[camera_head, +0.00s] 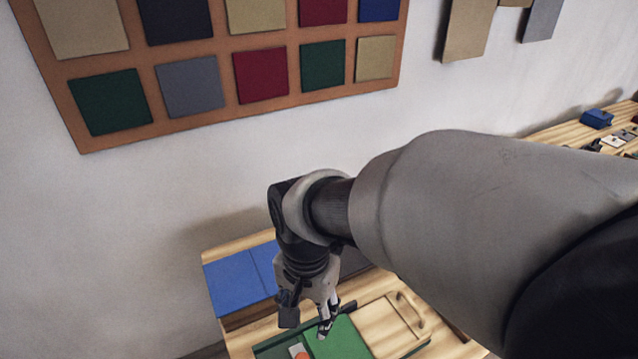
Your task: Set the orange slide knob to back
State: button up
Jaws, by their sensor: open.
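The orange slide knob (297,350) shows as a small orange and white piece at the bottom edge of the view, in the left part of a green-topped box (345,341). The picture's edge cuts off part of it and its track, so I cannot tell its full position along the slide. My gripper (325,331) points down above the green surface, just right of and a little beyond the knob. It is open and holds nothing that I can see. I cannot tell whether its tips touch the box.
A wooden panel with a handle (390,325) lies to the right of the green surface. A blue sheet (235,281) lies on the wooden table at the left. A swatch board (160,130) hangs on the wall. My arm hides the table at the right.

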aim_at(303, 358)
jog(key=f+b, duration=0.2)
jog(key=f, duration=0.4)
jog(key=a+f+b, duration=0.1)
jog(key=f+b, duration=0.1)
jog(key=f, duration=0.4)
jog(key=f+b, duration=0.2)
jog(key=f, duration=0.4)
jog(key=shift+a+f, duration=0.3)
jog(key=shift+f, duration=0.1)
jog(key=shift+c, duration=0.6)
grip_shut()
